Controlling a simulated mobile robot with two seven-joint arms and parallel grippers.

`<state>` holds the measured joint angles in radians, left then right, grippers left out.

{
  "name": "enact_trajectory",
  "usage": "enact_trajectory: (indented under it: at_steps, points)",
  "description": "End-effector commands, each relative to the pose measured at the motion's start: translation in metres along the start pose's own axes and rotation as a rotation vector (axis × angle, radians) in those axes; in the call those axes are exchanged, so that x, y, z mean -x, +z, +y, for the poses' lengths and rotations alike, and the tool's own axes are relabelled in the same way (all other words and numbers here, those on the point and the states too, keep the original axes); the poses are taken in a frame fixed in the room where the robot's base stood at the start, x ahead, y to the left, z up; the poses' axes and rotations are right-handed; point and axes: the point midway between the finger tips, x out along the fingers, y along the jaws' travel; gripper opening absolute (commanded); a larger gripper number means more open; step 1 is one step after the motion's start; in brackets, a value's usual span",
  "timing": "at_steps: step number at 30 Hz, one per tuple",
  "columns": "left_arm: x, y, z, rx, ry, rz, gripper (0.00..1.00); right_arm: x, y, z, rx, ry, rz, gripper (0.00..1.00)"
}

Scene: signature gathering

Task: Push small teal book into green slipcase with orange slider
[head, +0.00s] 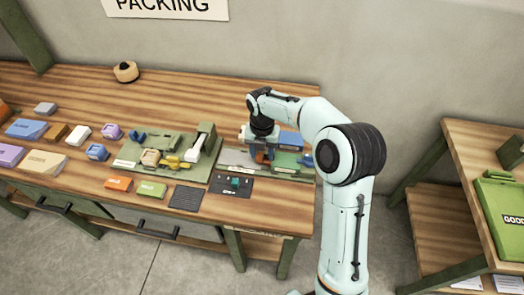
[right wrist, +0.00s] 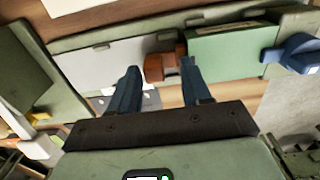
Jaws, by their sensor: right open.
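My right gripper (right wrist: 158,78) is open, its two dark blue fingers apart on either side of the orange slider (right wrist: 165,67). I cannot tell whether either finger touches it. The slider also shows in the head view (head: 262,156), below my right wrist. A green slipcase (right wrist: 235,45) lies just right of the slider in the wrist view, on a grey-green fixture (right wrist: 115,66). A small teal piece (head: 235,182) sits on a dark mat in the head view; I cannot tell whether it is the teal book. No book shows clearly between slider and slipcase. My left gripper is out of view.
A blue clamp-like part (right wrist: 292,54) stands at the slipcase's right side. A second green fixture (head: 160,155) with a white lever (head: 194,148) stands left of my right arm. Several coloured boxes lie on the bench's left half. The back of the wooden bench (head: 190,95) is mostly clear.

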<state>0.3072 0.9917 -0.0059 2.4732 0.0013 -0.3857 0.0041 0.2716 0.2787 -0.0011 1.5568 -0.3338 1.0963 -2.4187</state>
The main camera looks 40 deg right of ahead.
Motion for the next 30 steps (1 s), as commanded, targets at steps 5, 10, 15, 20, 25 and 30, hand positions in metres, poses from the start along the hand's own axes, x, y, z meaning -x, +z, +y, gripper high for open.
enact_trajectory:
  at_steps: [5,10,15,20,25,30]
  points:
    - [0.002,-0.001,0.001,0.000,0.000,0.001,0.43,0.010,0.001,0.001,-0.001,0.002,-0.002,0.49]
    - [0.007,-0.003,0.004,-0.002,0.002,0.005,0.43,0.042,0.001,0.001,-0.001,0.004,-0.005,0.49]
    - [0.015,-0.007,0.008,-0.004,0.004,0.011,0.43,0.083,0.001,0.001,0.000,0.005,-0.005,0.49]
    - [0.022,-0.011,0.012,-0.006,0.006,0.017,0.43,0.113,0.001,0.001,0.000,0.004,-0.004,0.49]
    - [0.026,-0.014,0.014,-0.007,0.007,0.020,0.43,0.130,0.001,0.001,0.000,0.000,-0.001,0.49]
    - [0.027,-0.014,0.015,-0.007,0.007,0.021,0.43,0.134,0.000,0.000,0.000,0.000,0.000,0.49]
